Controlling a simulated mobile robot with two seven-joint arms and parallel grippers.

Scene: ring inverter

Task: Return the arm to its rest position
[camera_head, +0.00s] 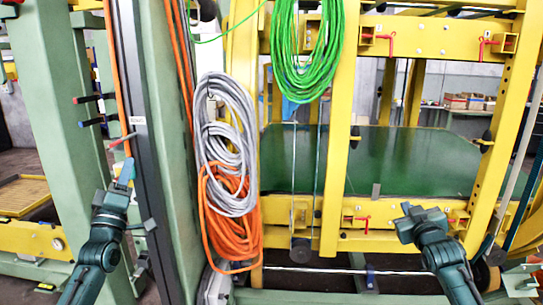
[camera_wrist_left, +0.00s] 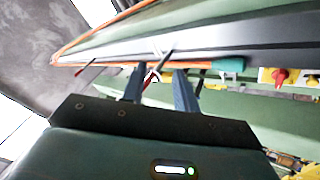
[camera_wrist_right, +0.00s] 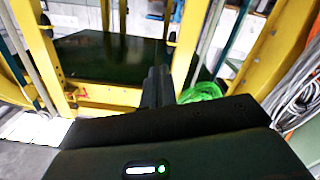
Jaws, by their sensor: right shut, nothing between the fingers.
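My left gripper (camera_head: 124,172) is raised at the left, in front of the green post. In the left wrist view its two fingers (camera_wrist_left: 158,80) stand apart. A thin lever with a red handle (camera_wrist_left: 151,76) shows in the gap between them; I cannot tell whether it touches a finger. The red lever also shows just above the gripper in the head view (camera_head: 121,140). My right gripper (camera_head: 405,212) is in front of the yellow frame's lower beam, at the right. In the right wrist view its fingers (camera_wrist_right: 158,80) are together, with nothing seen between them.
A green post (camera_head: 62,100) with two more levers stands at the left. Grey (camera_head: 226,130) and orange (camera_head: 232,225) cable coils hang centrally, and a green coil (camera_head: 303,60) hangs above. A yellow frame (camera_head: 338,150) surrounds a dark green panel (camera_head: 415,160).

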